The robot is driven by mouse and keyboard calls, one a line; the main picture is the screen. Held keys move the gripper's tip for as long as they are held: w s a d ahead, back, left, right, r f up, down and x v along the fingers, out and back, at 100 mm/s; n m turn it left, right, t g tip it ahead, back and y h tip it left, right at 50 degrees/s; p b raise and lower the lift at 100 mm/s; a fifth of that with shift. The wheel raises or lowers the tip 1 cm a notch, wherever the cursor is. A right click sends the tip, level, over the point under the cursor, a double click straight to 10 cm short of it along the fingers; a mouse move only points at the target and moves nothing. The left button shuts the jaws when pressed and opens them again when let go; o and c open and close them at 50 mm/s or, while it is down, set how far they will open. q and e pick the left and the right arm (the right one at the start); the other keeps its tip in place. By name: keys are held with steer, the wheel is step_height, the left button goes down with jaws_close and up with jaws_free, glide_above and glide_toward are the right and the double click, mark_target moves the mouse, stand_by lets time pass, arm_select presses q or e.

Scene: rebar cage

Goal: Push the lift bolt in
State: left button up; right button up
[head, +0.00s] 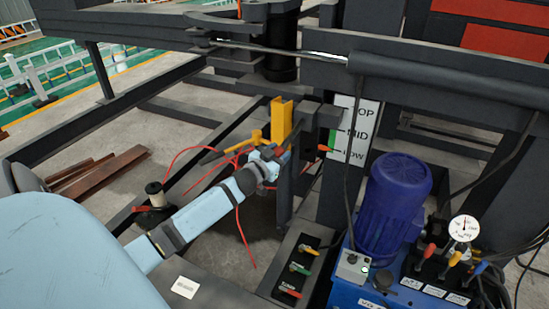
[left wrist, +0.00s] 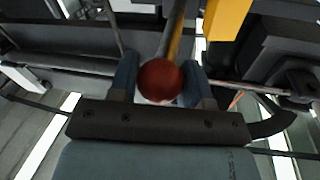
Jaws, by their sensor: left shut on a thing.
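My left gripper (head: 268,158) reaches in from the left to the dark steel post, just below a yellow upright bracket (head: 281,122). In the left wrist view, the gripper (left wrist: 160,82) is shut with its two blue fingers on either side of a round red knob (left wrist: 160,80). A grey and yellow rod (left wrist: 174,40) runs away behind the knob; I take this to be the lift bolt. The fingers and wrist hide the knob in the head view. How deep the bolt sits cannot be told. My right gripper is not in view.
A white plate marked with TOP, MID and LOW (head: 352,132) is right of the post, with an orange pointer (head: 325,149). Red wires (head: 238,222) hang around my forearm.

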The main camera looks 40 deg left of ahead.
arm_select(q)
steer(key=shift+a+r, duration=0.1)
steer(key=shift+r, duration=0.05)
steer(key=o, duration=1.2)
steer(key=shift+w, duration=0.15)
steer(key=shift+o, duration=0.3)
steer(key=shift+w, duration=0.1)
steer(key=s+d, duration=0.1)
steer(key=s, duration=1.2)
steer(key=shift+s+d+b, duration=0.25)
steer(key=shift+s+b, duration=0.15)
steer(key=shift+b, duration=0.05)
